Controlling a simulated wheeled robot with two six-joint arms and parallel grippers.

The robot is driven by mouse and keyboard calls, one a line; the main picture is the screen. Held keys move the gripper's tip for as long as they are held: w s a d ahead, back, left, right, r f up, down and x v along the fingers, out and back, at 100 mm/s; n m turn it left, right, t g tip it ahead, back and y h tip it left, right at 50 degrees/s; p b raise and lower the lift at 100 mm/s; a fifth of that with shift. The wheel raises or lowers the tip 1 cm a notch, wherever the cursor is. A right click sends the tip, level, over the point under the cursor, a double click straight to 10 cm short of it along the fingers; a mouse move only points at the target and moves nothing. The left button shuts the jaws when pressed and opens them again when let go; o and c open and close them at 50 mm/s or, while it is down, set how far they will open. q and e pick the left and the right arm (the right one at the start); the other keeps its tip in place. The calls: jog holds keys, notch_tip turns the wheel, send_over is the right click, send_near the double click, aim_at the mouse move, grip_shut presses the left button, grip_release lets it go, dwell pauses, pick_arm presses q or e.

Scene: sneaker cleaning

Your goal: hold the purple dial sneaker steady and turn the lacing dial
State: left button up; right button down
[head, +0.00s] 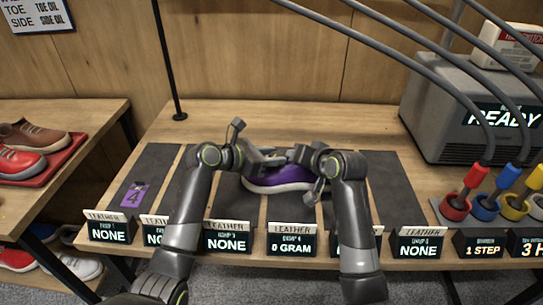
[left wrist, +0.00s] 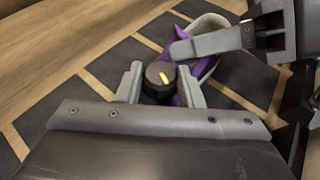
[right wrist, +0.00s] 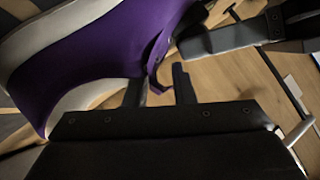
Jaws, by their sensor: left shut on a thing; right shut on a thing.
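The purple sneaker (head: 278,178) with a white sole sits on a dark mat strip in the middle of the table, partly hidden by my grippers. My left gripper (head: 266,160) is over it. In the left wrist view its fingers close around the black lacing dial (left wrist: 157,88), which has a yellow mark on top. My right gripper (head: 297,155) comes from the right. In the right wrist view its fingers (right wrist: 157,77) are shut on a thin purple edge of the sneaker (right wrist: 95,45); the exact grip is partly hidden.
Label stands, such as the "0 GRAM" one (head: 291,245), line the front edge. A purple card (head: 133,195) marked 4 lies on the left strip. A grey machine (head: 470,105) reading "READY" and coloured cups (head: 485,208) stand right. A side rack (head: 50,160) holds other shoes.

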pick_arm(q)
jog(key=shift+m+g, duration=0.3)
jog(key=o, duration=1)
jog(key=shift+a, duration=0.15)
jog(key=v, duration=1.2)
jog(key=shift+f, duration=0.25)
